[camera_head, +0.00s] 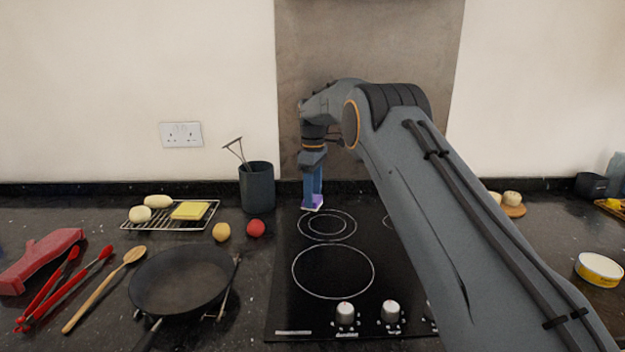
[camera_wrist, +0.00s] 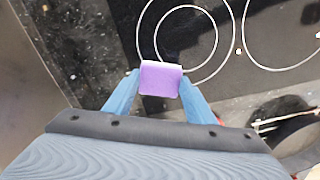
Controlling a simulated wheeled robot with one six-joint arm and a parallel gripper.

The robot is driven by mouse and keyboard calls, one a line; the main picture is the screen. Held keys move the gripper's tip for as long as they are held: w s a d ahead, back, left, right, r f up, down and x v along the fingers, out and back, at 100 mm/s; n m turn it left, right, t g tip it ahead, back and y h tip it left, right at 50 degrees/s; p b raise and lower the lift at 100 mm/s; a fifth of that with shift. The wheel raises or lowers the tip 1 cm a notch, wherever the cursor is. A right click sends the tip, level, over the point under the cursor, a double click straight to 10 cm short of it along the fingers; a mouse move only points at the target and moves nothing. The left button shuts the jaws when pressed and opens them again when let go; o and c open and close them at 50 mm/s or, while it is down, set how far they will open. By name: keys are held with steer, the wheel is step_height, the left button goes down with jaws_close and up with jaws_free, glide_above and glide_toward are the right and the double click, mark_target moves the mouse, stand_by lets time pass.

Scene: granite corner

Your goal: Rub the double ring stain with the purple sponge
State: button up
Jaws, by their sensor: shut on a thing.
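My gripper (camera_head: 313,198) points down over the back left of the black hob, with its blue fingers shut on the purple sponge (camera_head: 315,205). In the wrist view the sponge (camera_wrist: 160,80) sits between the fingertips (camera_wrist: 160,83), with a pale edge along its far side. A pale double ring (camera_head: 327,240) marks the hob just in front of the sponge. In the wrist view the sponge overlaps the edge of this double ring (camera_wrist: 186,7). I cannot tell whether the ring is a stain or a printed burner mark, or whether the sponge touches the hob.
A frying pan (camera_head: 180,280) stands left of the hob. A utensil pot (camera_head: 257,188) and a wire rack (camera_head: 140,224) with food stand behind it. Red and yellow fruits lie near the hob's left edge. My arm hides much of the hob's right side.

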steer(key=shift+w+d+r, duration=0.1)
steer(key=shift+d+r, duration=0.15)
steer(key=shift+r, duration=0.3)
steer(key=shift+w+d+r, duration=0.1)
steer(key=shift+d+r, duration=0.1)
steer(key=shift+r, duration=1.8)
steer(key=shift+s+a, duration=0.1)
steer(key=shift+a, duration=0.05)
